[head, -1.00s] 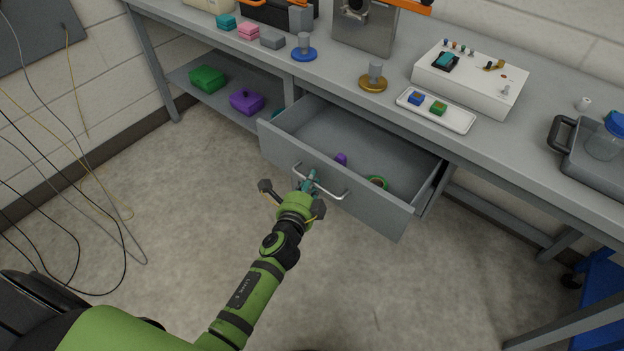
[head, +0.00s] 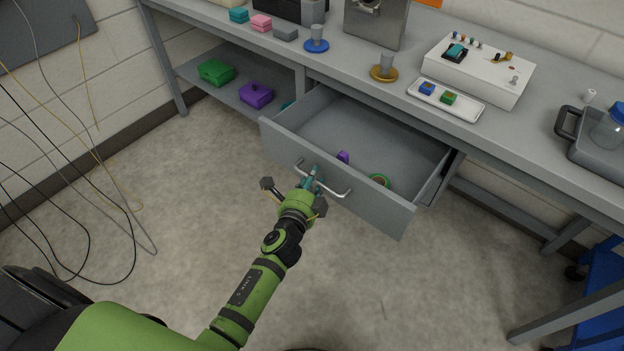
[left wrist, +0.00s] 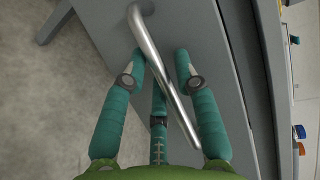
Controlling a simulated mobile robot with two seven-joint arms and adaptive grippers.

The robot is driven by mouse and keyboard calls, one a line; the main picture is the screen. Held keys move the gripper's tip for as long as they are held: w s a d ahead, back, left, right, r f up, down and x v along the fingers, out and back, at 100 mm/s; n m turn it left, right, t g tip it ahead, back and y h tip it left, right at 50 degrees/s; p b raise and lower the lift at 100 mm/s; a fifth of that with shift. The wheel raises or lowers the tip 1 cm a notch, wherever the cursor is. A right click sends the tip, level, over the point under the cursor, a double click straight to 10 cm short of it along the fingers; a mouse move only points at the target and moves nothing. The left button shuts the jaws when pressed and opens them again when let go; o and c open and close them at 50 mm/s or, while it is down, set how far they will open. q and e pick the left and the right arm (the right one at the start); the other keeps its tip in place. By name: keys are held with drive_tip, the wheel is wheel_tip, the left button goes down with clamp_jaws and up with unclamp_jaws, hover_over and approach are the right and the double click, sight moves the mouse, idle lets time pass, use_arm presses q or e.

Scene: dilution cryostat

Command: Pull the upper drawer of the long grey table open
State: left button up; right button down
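The grey upper drawer (head: 372,208) of the long grey table (head: 395,100) stands well out from under the tabletop. Its curved metal handle (head: 341,193) is on the front panel and runs between the teal fingers in the left wrist view (left wrist: 163,62). My left gripper (head: 312,178) is at the handle, its fingers around the bar, one finger partly behind it. Finger contact with the bar is partly hidden. Inside the drawer lie a small purple object (head: 343,157) and a green ring-shaped object (head: 379,181). My right gripper is not in view.
On the tabletop are a white tray (head: 466,112) with small blocks, a white box (head: 490,80), a gold-based piece (head: 384,73) and a grey bin (head: 592,150). A lower shelf (head: 235,92) holds green and purple boxes. The floor before the drawer is clear; cables hang at left.

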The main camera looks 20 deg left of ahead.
use_arm(q)
drive_tip(key=s+r, duration=0.2)
drive_tip(key=s, duration=0.9)
drive_tip(key=shift+s+d+r, duration=0.15)
drive_tip(key=shift+s+d, duration=0.2)
drive_tip(key=shift+s, duration=0.05)
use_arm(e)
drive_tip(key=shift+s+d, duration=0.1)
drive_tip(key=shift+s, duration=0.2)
